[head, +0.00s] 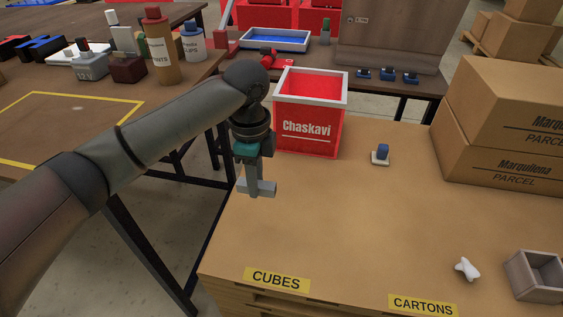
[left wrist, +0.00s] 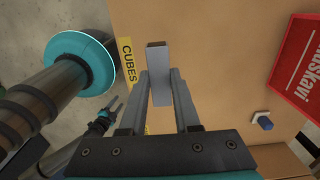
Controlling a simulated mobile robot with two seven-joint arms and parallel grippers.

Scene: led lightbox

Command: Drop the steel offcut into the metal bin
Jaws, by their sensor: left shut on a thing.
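My left gripper (head: 257,186) is shut on a grey steel offcut (head: 264,188), held above the near left part of the cardboard-coloured work surface. In the left wrist view the offcut (left wrist: 159,65) is a plain grey bar between the two fingertips (left wrist: 160,85). A red bin with a pale grey rim (head: 309,114), lettered Chaskavi, stands just behind and to the right of the gripper. A small grey-brown open box (head: 535,277) sits at the right front. I cannot tell from looks alone which is metal. My right gripper (left wrist: 112,108) shows small in the left wrist view; its jaw state is unclear.
A blue block on a pale base (head: 381,154) and a white star-shaped piece (head: 466,269) lie on the surface. Yellow labels CUBES (head: 277,281) and CARTONS (head: 422,305) mark the front edge. Cartons (head: 505,125) stand at the right. The surface's middle is clear.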

